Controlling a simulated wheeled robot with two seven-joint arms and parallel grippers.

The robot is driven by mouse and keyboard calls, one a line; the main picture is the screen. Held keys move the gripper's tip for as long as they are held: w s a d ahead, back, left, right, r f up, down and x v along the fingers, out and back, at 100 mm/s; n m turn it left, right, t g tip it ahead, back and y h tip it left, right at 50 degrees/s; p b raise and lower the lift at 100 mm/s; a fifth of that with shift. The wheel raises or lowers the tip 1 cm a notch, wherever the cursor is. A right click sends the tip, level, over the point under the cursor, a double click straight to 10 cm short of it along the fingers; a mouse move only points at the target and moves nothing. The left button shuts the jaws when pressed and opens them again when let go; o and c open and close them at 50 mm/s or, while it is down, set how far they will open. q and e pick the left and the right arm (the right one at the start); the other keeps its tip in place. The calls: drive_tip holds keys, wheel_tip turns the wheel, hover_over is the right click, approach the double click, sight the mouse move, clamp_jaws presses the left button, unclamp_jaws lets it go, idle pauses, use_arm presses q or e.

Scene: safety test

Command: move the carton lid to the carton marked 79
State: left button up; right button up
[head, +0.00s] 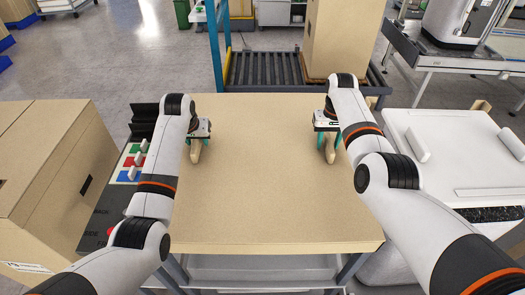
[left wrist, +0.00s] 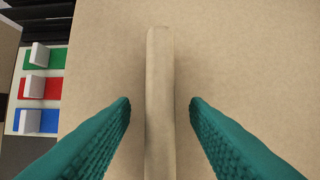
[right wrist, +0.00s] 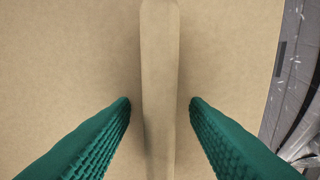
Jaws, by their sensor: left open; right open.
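The carton lid (head: 265,180) seems to be the wide flat tan panel in front of me, lying on a metal-legged stand. It has a pale bar-shaped handle near its left side (left wrist: 160,60) and another near its right side (right wrist: 160,60). My left gripper (head: 199,150) is open, its teal fingers on either side of the left handle with gaps. My right gripper (head: 328,150) is open around the right handle in the same way. A closed carton (head: 50,165) stands at the left and another (head: 340,40) at the back. I cannot read 79 on either.
A panel with green, red and blue switches (head: 128,165) stands between the left carton and the lid. A roller conveyor (head: 265,70) under the back carton lies beyond the lid. A white unit (head: 455,150) stands at the right. A grey shelf (head: 260,270) shows below.

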use_arm(q)
clamp_jaws()
use_arm(e)
clamp_jaws()
use_arm(q)
drive_tip(key=shift+r, duration=0.15)
use_arm(e)
drive_tip(key=shift+r, duration=0.15)
